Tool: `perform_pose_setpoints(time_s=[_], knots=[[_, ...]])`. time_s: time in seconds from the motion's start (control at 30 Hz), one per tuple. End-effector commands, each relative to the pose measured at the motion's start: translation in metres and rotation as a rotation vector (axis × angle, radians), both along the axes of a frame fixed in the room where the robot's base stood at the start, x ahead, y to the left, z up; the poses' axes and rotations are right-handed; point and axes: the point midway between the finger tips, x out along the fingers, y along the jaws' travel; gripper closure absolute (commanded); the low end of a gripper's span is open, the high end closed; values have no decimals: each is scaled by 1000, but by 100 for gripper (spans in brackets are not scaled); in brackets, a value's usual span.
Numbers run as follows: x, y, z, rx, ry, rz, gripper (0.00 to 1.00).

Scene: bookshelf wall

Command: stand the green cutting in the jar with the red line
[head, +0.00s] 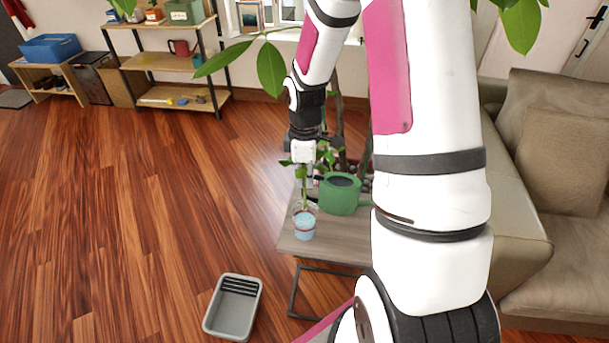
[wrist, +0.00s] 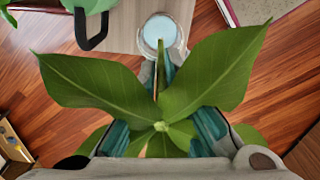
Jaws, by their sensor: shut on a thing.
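The green cutting (wrist: 205,85) has broad leaves and a thin stem. My gripper (wrist: 160,78) is shut on it, with leaves spreading over the fingers. In the head view, my gripper (head: 303,164) points down above the jar (head: 304,232), and the cutting (head: 304,192) hangs upright below it. The jar is clear with pale blue water and a reddish band; it stands near the table's front left corner. In the wrist view the stem's end overlaps the jar's mouth (wrist: 160,31). I cannot tell whether the tip is inside or just above the rim.
A green watering can (head: 340,196) stands on the table (head: 330,248) right of the jar. A grey tray (head: 232,307) lies on the floor in front. A sofa (head: 560,150) stands to the right. A shelf (head: 165,62) stands at the back left. The left floor is clear.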

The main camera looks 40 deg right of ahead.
Motion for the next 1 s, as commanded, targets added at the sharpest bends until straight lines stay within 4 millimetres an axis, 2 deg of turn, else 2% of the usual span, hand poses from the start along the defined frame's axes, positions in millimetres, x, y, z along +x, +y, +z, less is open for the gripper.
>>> perform_pose_setpoints(time_s=[1.0], knots=[[0,0,-28,-1,1,0,100]])
